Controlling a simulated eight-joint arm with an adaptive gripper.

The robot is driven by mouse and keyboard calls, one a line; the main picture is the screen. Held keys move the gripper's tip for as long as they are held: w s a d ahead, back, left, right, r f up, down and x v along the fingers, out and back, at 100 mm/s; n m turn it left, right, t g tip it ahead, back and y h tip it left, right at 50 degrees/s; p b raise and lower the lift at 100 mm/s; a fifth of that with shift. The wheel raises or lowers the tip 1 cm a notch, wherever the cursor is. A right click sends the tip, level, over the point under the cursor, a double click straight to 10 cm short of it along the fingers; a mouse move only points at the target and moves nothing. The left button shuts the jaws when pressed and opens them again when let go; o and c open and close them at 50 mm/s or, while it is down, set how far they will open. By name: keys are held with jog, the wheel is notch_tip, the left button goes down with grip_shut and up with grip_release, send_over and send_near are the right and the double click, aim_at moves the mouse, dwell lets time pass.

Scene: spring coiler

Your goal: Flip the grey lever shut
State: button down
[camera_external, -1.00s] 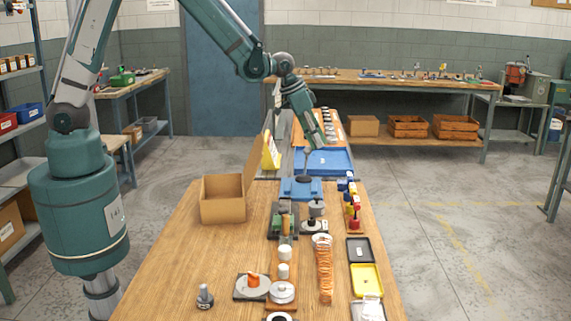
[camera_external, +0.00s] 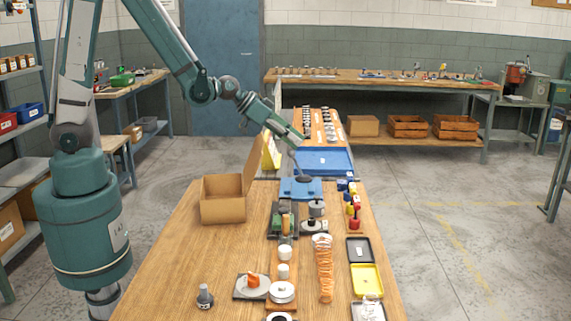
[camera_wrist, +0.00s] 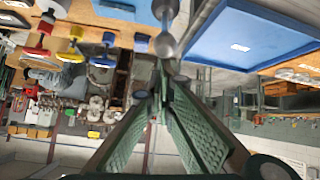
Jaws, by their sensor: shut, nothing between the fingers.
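The grey lever (camera_external: 296,164) stands on a blue base (camera_external: 301,189) at the far end of the wooden table, leaning a little left. In the wrist view a grey rod with a ball-shaped part, apparently the lever (camera_wrist: 166,45), hangs just beyond my fingertips. My gripper (camera_external: 301,139) comes in from the upper left, with its tip close to the lever's upper end. In the wrist view my gripper (camera_wrist: 160,78) has its two green padded fingers converging, shut and empty. I cannot tell whether the fingertips touch the lever.
A blue tray (camera_external: 325,160) lies just beyond the base. Red, yellow and blue knobs (camera_external: 354,212) stand to its right. An open cardboard box (camera_external: 223,208) and a yellow sign (camera_external: 270,153) are to the left. Metal parts (camera_external: 316,210) stand nearer the camera.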

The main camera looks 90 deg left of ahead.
jog(key=shift+s+f, duration=0.2)
jog(key=shift+s, duration=0.25)
jog(key=shift+s+f, duration=0.1)
jog(key=shift+s, duration=0.05)
jog(key=w+r, duration=0.3)
jog(key=w, duration=0.1)
jog(key=p+v, duration=0.1)
jog(key=v, duration=0.9)
jog(key=shift+s+a+f+p, duration=0.3)
jog(key=shift+a+f, duration=0.1)
jog(key=shift+f, duration=0.05)
dwell(0.5)
